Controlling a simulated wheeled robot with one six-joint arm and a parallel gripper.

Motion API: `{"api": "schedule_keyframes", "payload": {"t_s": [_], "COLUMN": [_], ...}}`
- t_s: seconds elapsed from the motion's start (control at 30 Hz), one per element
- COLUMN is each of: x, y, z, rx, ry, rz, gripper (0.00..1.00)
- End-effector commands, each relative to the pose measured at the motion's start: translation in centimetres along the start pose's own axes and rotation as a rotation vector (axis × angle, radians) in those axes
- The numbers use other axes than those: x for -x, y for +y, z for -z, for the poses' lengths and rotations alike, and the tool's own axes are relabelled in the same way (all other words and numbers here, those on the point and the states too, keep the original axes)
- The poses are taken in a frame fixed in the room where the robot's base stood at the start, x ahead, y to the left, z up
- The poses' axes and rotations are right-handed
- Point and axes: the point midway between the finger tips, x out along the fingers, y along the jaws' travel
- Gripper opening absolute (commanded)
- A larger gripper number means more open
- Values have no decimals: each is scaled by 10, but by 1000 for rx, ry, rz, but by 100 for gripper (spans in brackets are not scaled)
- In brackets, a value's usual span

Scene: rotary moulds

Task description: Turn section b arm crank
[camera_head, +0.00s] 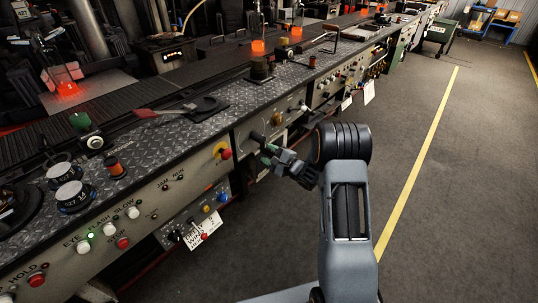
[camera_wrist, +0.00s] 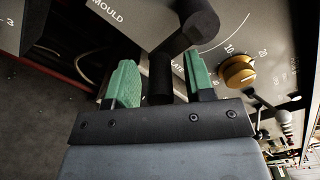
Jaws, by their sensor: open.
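A black crank (camera_head: 257,138) with a round bar and a thick cylindrical end stands out from the front panel of the long machine bench. In the wrist view, its black bar (camera_wrist: 161,78) lies between the two green fingertips of my gripper (camera_wrist: 161,82). Gaps show on both sides of the bar, so the fingers are open around it. The thick black end (camera_wrist: 200,20) is above the right fingertip in the picture. In the head view, my gripper (camera_head: 269,154) is at the panel, just below the crank. The fingers partly hide the bar's lower part.
A yellow knob (camera_wrist: 238,72) with a numbered scale and a grey ball lever (camera_wrist: 284,116) are to the right of the fingers. The bench top (camera_head: 200,128) carries several tools and lamps. The floor (camera_head: 455,180) on the right is clear.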

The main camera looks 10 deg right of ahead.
Motion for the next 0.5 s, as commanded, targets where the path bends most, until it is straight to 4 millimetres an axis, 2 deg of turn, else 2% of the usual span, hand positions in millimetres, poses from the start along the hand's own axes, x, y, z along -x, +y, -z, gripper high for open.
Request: {"api": "schedule_keyframes", "payload": {"t_s": [0.33,0.5], "x": [-2,-2], "y": [0,0], "z": [0,0], "rx": [0,0], "ry": [0,0], "rz": [-1,0], "gripper": [48,31]}}
